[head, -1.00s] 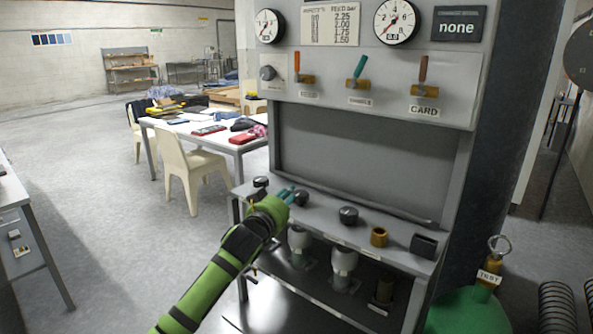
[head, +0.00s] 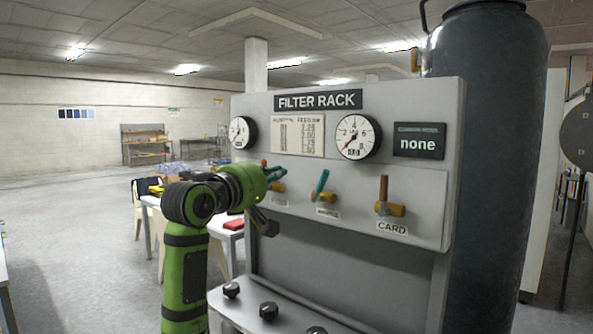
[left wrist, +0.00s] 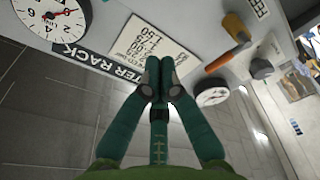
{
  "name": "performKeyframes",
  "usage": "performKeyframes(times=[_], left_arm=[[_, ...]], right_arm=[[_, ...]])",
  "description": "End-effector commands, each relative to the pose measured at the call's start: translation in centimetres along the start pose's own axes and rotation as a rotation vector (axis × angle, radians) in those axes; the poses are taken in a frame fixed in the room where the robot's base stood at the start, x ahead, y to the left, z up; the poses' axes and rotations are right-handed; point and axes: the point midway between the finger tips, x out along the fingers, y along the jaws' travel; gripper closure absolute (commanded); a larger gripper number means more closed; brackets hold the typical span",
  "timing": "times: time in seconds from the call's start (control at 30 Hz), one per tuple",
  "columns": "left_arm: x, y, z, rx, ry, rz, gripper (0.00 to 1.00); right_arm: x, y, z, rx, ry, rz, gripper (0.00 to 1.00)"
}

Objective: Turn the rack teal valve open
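The teal-handled valve (head: 321,184) is on the front panel of the filter rack (head: 290,235), between two other valves. Its teal handle stands up, leaning slightly right, above a brass body. My left gripper (head: 278,173) is in front of the panel, just left of the teal handle and apart from it in the picture. It partly covers the left valve. In the left wrist view the gripper (left wrist: 158,62) has its fingertips together with nothing visible between them. The teal handle is not seen there. My right gripper is not in view.
The brown-handled CARD valve (head: 384,195) is to the right. The left valve's orange-brown handle (left wrist: 220,62) shows in the left wrist view. Gauges (head: 357,137) and a "none" display (head: 419,141) are above. Black knobs (head: 268,311) sit on the lower ledge. A dark tank (head: 490,150) stands behind.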

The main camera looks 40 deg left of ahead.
Motion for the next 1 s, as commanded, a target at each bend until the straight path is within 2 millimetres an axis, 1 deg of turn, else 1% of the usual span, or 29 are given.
performKeyframes(times=[0.03, 0.13, 0.27, 0.4, 0.5, 0.7, 0.8, 1.0], left_arm=[[1.2, 0.5, -0.1, -0.004, -0.006, -0.004, 1.00], [3.2, 0.5, -0.1, -0.002, -0.005, -0.004, 1.00], [5.5, 0.5, 0.0, -0.001, -0.004, -0.002, 1.00], [7.5, 0.3, 0.2, 0.002, -0.004, -0.003, 1.00], [6.8, 0.2, 1.6, 0.004, -0.004, 0.000, 1.00], [6.1, 0.2, 3.4, 0.004, -0.003, 0.000, 1.00], [6.0, 0.1, 3.8, 0.004, -0.002, -0.001, 1.00], [5.9, 0.0, 3.9, 0.003, -0.001, 0.000, 1.00]], right_arm=[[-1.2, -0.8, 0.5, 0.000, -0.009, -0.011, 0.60], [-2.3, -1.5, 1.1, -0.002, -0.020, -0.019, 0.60], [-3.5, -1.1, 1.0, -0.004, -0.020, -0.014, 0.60], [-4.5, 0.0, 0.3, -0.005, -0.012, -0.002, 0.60], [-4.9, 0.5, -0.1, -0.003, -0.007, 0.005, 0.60], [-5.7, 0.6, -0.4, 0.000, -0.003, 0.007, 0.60], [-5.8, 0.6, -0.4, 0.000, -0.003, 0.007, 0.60], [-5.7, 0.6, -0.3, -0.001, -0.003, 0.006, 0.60]])
